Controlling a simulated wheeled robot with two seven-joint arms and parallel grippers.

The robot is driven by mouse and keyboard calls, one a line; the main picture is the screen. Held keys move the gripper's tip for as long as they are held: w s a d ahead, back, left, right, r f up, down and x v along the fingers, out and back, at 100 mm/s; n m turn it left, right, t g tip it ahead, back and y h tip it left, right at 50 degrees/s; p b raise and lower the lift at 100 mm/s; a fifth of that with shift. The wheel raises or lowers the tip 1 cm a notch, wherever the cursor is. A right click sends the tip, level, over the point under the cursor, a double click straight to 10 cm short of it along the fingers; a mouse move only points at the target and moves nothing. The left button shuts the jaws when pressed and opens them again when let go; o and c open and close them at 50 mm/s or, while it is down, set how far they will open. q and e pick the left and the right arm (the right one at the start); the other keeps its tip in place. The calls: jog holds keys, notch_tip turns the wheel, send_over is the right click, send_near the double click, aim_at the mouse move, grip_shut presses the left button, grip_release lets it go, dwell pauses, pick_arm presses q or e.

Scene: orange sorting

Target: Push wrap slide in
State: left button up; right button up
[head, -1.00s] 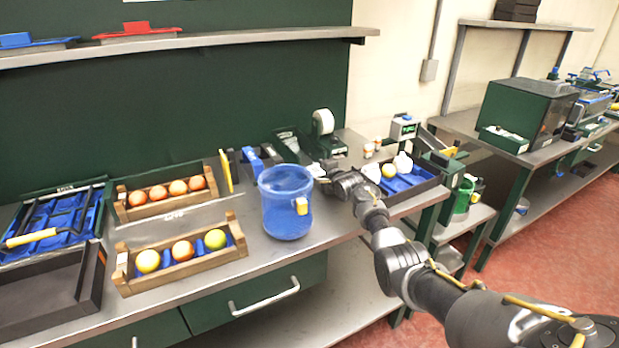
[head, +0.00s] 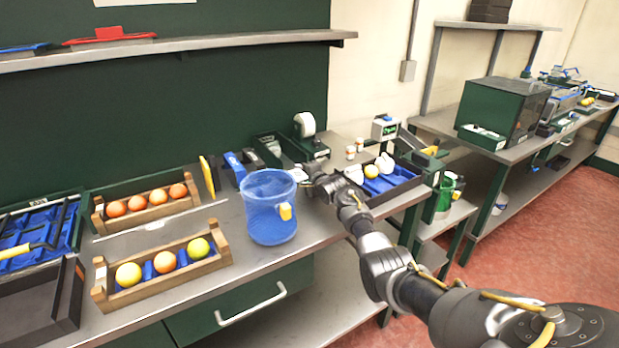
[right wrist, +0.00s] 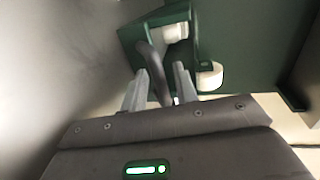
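A green wrap device with a white roll (head: 305,124) stands at the back of the bench, right of centre in the head view. My right gripper (head: 310,170) is just in front of it, small and partly hidden behind my wrist. In the right wrist view, its two fingers (right wrist: 160,82) are apart on either side of a dark curved bar (right wrist: 154,72). Whether they touch the bar is unclear. A green bracket (right wrist: 128,42) and a white roll (right wrist: 210,76) are just beyond the fingertips. The slide cannot be made out clearly. My left gripper is out of view.
A blue bucket (head: 269,215) stands close left of my right gripper. A dark tray (head: 412,186) with white and yellow items is at right. Two wooden crates (head: 222,262) (head: 98,215) hold fruit at left. A shelf (head: 200,45) runs above.

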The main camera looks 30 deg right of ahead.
jog(key=v, duration=1)
jog(key=shift+s+r+p, duration=0.2)
jog(key=shift+r+p, duration=0.05)
jog(key=shift+p, duration=0.05)
jog(key=shift+f, duration=0.1)
